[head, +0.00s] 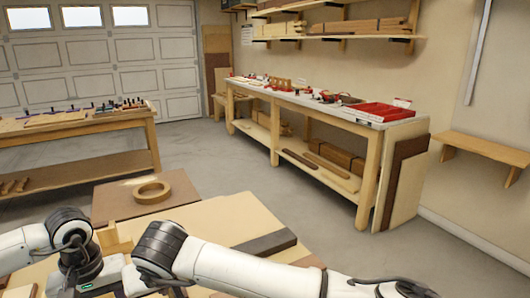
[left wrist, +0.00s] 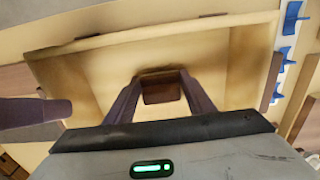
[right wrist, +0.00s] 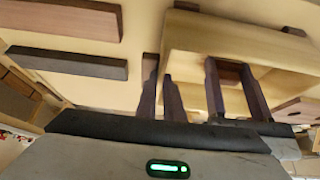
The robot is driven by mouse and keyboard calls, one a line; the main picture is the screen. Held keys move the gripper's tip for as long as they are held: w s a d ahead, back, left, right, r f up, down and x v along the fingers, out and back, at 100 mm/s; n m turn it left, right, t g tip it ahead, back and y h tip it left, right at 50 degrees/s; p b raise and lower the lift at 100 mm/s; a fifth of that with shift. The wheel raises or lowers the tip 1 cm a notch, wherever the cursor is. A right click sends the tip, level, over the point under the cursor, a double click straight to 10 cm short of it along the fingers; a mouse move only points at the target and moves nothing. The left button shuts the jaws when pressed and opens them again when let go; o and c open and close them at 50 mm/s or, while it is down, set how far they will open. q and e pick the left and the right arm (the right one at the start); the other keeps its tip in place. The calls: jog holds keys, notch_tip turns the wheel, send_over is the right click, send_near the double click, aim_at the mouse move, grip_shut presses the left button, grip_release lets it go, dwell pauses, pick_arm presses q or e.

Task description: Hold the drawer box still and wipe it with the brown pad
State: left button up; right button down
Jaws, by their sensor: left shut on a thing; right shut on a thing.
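The drawer box is pale wood and open. It fills much of the left wrist view (left wrist: 85,78), stands right of centre in the right wrist view (right wrist: 225,38), and partly shows in the head view (head: 108,236). Whether the pad touches the box I cannot tell. Both grippers' fingertips are hidden in the head view.
A dark strip (head: 265,243) lies on the pale bench top (head: 220,215). A brown ring (head: 152,191) sits on a board beyond it. The right wrist view shows a brown bar (right wrist: 70,18) and a dark bar (right wrist: 70,62) left of the box. Blue clamps (left wrist: 287,55) show at right in the left wrist view.

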pick_arm(q)
jog(key=shift+s+a+f, duration=0.1)
jog(key=shift+s+a, duration=0.3)
jog(key=shift+a, duration=0.25)
jog(key=shift+s+a+f, duration=0.1)
jog(key=shift+s+a, duration=0.3)
jog(key=shift+a, duration=0.25)
jog(key=shift+w+d+r, duration=0.1)
jog(key=shift+w+d, duration=0.45)
jog(key=shift+d, duration=0.3)
jog(key=shift+w+d+r, duration=0.1)
jog(key=shift+w+d, duration=0.4)
jog(key=shift+d, duration=0.3)
jog(key=shift+w+d+f, duration=0.1)
jog(key=shift+w+d, duration=0.35)
jog(key=shift+d, duration=0.35)
jog(key=shift+w+d+f, duration=0.1)
jog(key=shift+w+d, duration=0.3)
jog(key=shift+d, duration=0.35)
jog(key=shift+s, duration=0.1)
jog(key=shift+s+d, duration=0.1)
jog(key=shift+s, duration=0.1)
jog(key=shift+s+a+r, duration=0.1)
jog(key=shift+s+a, duration=0.35)
jog(key=shift+a, duration=0.35)
jog(key=shift+s+a+r, duration=0.1)
jog(key=shift+s+a, duration=0.35)
jog(key=shift+a, duration=0.35)
